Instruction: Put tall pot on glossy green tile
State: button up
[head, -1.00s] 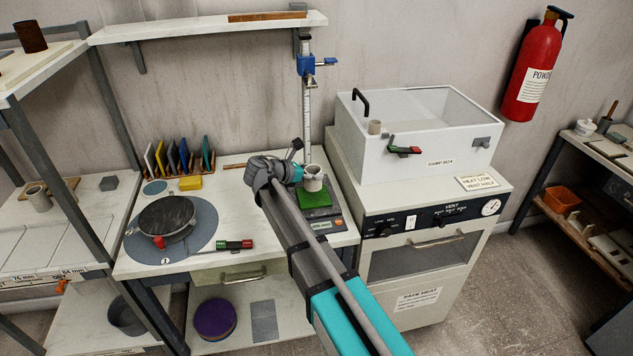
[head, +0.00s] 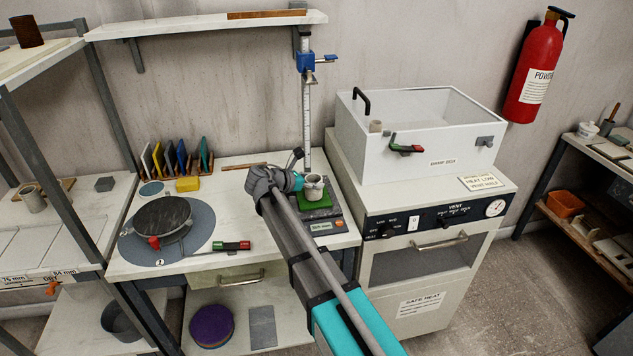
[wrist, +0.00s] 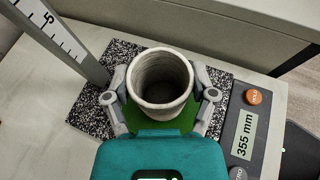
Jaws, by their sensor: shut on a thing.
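The tall pot (wrist: 160,78) is a pale grey clay cylinder, open at the top, held upright between the fingers of my gripper (wrist: 160,97) in the wrist view. In the head view the pot (head: 313,187) shows at the end of my gripper (head: 305,184). The glossy green tile (wrist: 183,122) lies under the pot on a speckled plate, and it also shows in the head view (head: 315,201). The pot is over the tile; I cannot tell whether its base touches it. My gripper hides part of the tile.
A height gauge post (head: 307,120) stands just behind the pot. A display unit (wrist: 246,130) reading 355 mm is at the right of the plate. A white box (head: 430,130) stands on the oven to the right. A turntable (head: 165,219) is at left.

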jog(key=o, duration=1.1)
jog(key=shift+c, duration=0.2)
jog(key=shift+r, duration=0.15)
jog(key=p+v, duration=0.5)
jog(key=v, duration=0.7)
